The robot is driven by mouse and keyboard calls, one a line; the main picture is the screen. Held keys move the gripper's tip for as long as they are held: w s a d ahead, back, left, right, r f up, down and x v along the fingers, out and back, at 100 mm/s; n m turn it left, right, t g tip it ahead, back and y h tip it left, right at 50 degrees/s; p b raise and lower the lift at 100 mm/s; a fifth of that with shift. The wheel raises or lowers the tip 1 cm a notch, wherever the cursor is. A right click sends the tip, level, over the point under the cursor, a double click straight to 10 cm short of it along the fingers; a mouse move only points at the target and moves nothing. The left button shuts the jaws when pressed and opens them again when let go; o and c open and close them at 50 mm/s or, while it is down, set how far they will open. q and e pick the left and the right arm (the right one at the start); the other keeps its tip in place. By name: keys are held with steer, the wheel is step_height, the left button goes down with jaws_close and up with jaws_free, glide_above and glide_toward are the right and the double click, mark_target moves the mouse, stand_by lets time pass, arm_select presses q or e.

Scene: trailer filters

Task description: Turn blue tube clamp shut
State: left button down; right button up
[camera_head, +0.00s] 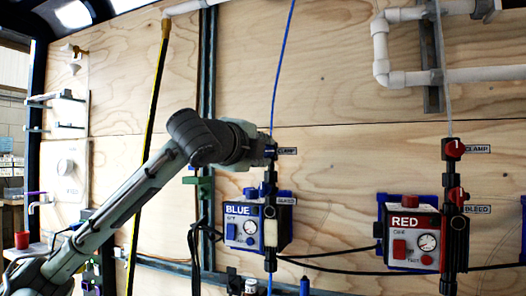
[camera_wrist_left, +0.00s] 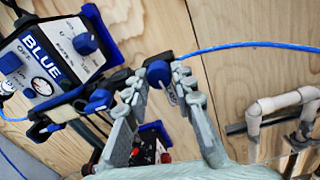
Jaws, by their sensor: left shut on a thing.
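The blue tube clamp's round blue knob (camera_wrist_left: 158,73) shows in the left wrist view between my fingertips. My left gripper (camera_wrist_left: 160,83) is shut on this knob, one finger on each side. In the head view my left gripper (camera_head: 269,151) reaches the clamp from the left and hides most of it. The CLAMP label (camera_head: 288,151) shows just right of it. The blue tube (camera_head: 283,58) runs up from the clamp; it also shows in the left wrist view (camera_wrist_left: 250,46). My right gripper is in neither view.
The BLUE control box (camera_head: 240,227) is below the clamp, with a second blue knob (camera_wrist_left: 98,100) beside it. At the right are the RED box (camera_head: 409,235) and its red clamp knob (camera_head: 454,149). White pipes (camera_head: 381,50) run along the upper right wall. Bare plywood lies between the stations.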

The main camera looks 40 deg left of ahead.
arm_select(q)
steer(key=shift+m, duration=0.3)
stand_by(0.4)
steer(key=c, duration=1.3)
jaws_free()
steer(key=shift+o, duration=0.2)
steer(key=shift+s, duration=0.1)
steer(key=v, duration=1.1)
steer(key=shift+s+d, duration=0.2)
steer(key=shift+s, duration=0.2)
